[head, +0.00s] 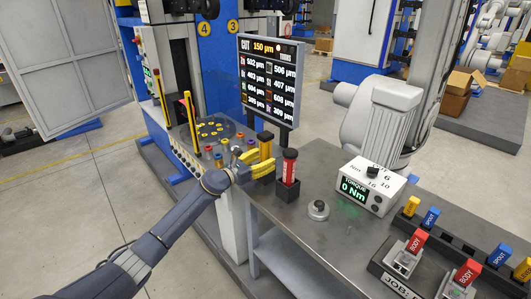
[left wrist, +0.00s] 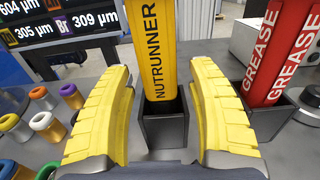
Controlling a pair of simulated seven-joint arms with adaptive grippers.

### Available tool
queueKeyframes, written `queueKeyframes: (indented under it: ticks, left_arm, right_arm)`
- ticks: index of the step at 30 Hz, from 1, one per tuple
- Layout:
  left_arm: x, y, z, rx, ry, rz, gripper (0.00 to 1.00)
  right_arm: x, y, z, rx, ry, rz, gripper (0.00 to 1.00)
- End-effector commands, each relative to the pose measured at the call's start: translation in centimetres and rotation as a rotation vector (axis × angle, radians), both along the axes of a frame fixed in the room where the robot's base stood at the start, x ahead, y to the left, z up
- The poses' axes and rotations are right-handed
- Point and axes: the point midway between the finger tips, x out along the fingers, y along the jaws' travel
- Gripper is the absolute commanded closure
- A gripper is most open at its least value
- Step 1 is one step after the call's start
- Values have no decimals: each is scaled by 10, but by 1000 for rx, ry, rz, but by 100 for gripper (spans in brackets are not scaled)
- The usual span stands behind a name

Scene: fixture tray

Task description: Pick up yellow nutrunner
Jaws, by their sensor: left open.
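The yellow nutrunner (left wrist: 161,50) stands upright in a dark square holder (left wrist: 164,130) on the grey table, with its name in black letters on its side. It also shows in the head view (head: 266,144), partly hidden by my gripper. My left gripper (head: 262,163) is at the table's left corner, level with the tool's lower part. In the left wrist view its yellow padded fingers (left wrist: 160,100) are open, one on each side of the nutrunner, with gaps visible between pads and tool. My right gripper is not in view.
A red grease tube (left wrist: 283,50) stands in its own holder just right of the nutrunner. Several coloured-top collars (head: 225,146) are to the left. A display screen (head: 270,80) is behind. A torque box (head: 367,186) and a block rack (head: 440,240) are further right.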

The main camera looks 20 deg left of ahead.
Motion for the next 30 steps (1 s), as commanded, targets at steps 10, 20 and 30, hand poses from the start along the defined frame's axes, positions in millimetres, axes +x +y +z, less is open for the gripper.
queueKeyframes:
  ticks: [10,20,30]
  left_arm:
    - [7,-4,0,0,0,0,42]
    - [6,-4,0,0,0,0,73]
    - [7,-4,2,-1,-3,1,100]
  right_arm:
    - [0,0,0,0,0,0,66]
    - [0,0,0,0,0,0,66]
    - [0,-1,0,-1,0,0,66]
